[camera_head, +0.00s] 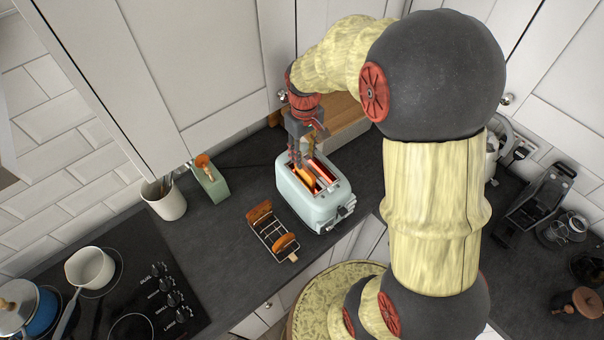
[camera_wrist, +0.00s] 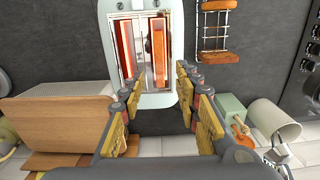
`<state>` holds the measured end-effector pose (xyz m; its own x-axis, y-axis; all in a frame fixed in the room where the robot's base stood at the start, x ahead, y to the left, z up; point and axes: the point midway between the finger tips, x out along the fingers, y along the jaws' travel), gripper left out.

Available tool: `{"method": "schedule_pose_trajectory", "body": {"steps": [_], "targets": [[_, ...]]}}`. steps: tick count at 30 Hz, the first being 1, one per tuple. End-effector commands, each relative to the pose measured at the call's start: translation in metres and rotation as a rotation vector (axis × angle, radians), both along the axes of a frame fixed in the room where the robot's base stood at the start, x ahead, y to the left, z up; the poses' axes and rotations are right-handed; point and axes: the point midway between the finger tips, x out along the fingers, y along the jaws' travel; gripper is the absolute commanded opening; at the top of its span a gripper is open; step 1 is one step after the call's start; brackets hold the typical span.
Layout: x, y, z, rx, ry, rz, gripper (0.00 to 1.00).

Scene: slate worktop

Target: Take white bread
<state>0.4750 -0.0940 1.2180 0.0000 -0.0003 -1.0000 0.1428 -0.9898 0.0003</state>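A pale mint toaster (camera_head: 318,209) stands on the dark worktop, with its slots glowing orange-red. A slice of bread (camera_wrist: 158,54) sits in one slot of the toaster, which also shows in the wrist view (camera_wrist: 109,52); its colour is tinted orange by the glow. The other slot (camera_wrist: 125,49) looks empty in the wrist view. My gripper (camera_wrist: 158,86) is open, its fingers apart with nothing between them. In the head view my gripper (camera_head: 301,158) is just above the toaster's far end. I cannot tell whether it touches the toaster.
A wooden box (camera_wrist: 62,125) stands behind my gripper by the wall. A green box (camera_head: 211,183) and a white utensil pot (camera_head: 166,203) stand farther left. A hob with pots is at lower left.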

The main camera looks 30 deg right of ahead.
Motion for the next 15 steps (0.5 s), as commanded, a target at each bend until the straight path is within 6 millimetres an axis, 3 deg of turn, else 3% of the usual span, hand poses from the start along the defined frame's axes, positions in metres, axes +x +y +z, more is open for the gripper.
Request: {"method": "schedule_pose_trajectory", "body": {"steps": [11,15], "targets": [[-0.001,0.0,-0.031,0.001,0.002,0.011,0.33],[-0.002,0.0,-0.051,0.001,0.005,0.01,0.33]]}}
